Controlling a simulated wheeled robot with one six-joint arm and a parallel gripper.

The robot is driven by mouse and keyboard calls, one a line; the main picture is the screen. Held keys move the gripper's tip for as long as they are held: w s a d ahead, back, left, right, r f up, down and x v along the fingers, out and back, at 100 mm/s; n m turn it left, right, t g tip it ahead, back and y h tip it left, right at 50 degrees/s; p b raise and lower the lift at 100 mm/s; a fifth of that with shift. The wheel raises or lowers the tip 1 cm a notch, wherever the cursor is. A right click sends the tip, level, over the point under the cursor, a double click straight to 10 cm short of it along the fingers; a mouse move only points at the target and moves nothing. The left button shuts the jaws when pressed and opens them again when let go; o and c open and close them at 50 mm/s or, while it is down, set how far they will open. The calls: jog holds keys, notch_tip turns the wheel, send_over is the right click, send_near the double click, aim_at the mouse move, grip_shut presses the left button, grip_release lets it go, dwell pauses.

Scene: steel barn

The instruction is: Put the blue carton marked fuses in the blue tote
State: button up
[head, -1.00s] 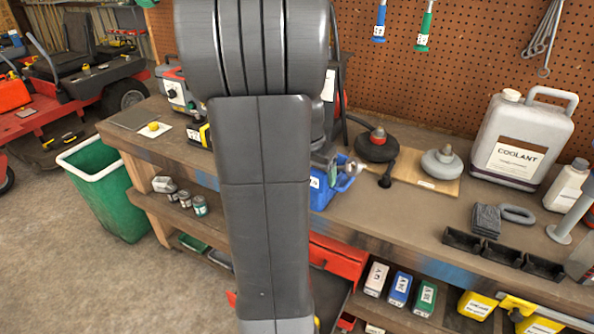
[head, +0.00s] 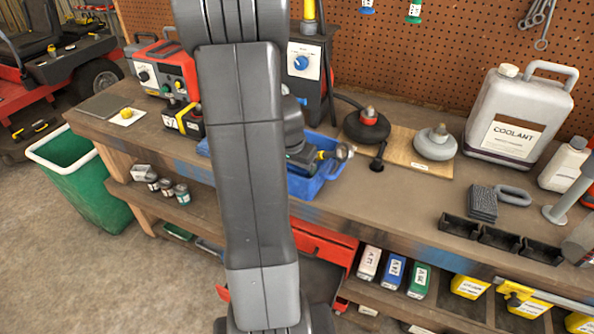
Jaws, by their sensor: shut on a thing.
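The blue tote (head: 318,185) stands on the bench, partly hidden behind my arm.
On the bench stand a red charger (head: 165,75), a coolant jug (head: 520,125), a board with two round pieces (head: 405,165) and black trays (head: 500,238). A green bin (head: 80,185) stands at the left. Bare bench top lies right of the tote.

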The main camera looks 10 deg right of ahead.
jog(key=shift+f, duration=0.45)
jog(key=shift+f, duration=0.15)
jog(key=o, duration=0.7)
jog(key=shift+r, duration=0.45)
jog(key=v, duration=1.1)
jog(key=shift+s+r, duration=0.1)
jog(key=shift+r, duration=0.1)
jog(key=o, duration=0.3)
jog(key=shift+f, duration=0.1)
